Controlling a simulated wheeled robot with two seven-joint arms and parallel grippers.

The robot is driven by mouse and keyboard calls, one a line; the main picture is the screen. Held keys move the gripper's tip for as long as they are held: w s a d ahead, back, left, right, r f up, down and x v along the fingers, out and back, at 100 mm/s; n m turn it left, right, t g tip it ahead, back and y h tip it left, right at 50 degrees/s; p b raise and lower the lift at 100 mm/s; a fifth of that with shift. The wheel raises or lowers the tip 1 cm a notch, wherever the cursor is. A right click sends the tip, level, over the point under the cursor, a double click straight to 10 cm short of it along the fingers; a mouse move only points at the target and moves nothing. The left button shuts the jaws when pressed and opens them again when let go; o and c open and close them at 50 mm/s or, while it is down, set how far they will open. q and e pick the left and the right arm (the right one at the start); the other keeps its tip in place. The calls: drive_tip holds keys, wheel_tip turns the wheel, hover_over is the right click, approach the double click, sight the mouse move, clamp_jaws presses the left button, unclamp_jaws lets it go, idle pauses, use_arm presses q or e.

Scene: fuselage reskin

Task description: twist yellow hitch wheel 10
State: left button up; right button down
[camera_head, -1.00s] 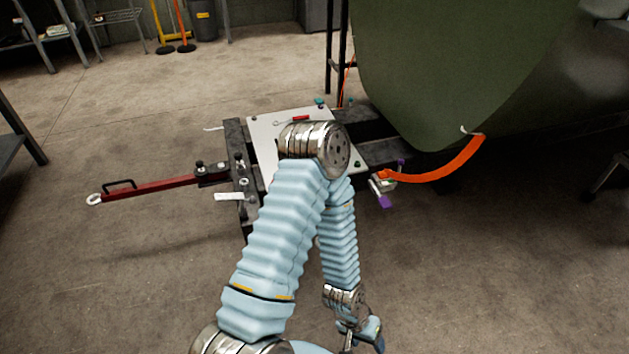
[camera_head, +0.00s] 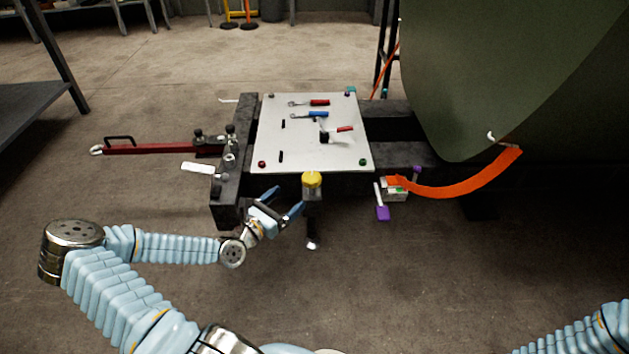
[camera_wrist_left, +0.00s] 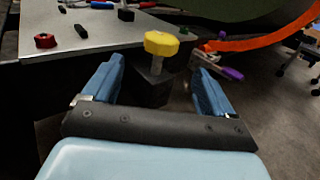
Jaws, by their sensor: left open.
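The yellow hitch wheel (camera_head: 312,180) sits on top of a dark upright jack post at the front edge of the cart. In the left wrist view the yellow wheel (camera_wrist_left: 161,43) shows between and beyond my two blue fingers. My left gripper (camera_head: 284,203) is open and just left of the wheel, a little below its level; it also shows in the left wrist view (camera_wrist_left: 158,82). No contact with the wheel shows. My right gripper is out of view.
A white board (camera_head: 300,140) with wrenches and other tools lies on the dark cart frame. A red tow bar (camera_head: 165,148) extends left. An orange strap (camera_head: 455,187) hangs from the green fuselage (camera_head: 465,80) at the right. The floor in front is clear.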

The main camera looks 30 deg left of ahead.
sight(314, 176)
use_arm(q)
drive_tip(key=w, duration=0.4)
drive_tip(key=w+d+b, duration=0.1)
drive_tip(key=w, duration=0.3)
drive_tip(key=w+d, duration=0.1)
drive_tip(key=w, duration=0.3)
drive_tip(key=shift+w+d, duration=0.1)
drive_tip(key=shift+w, duration=0.25)
drive_tip(key=c, duration=1)
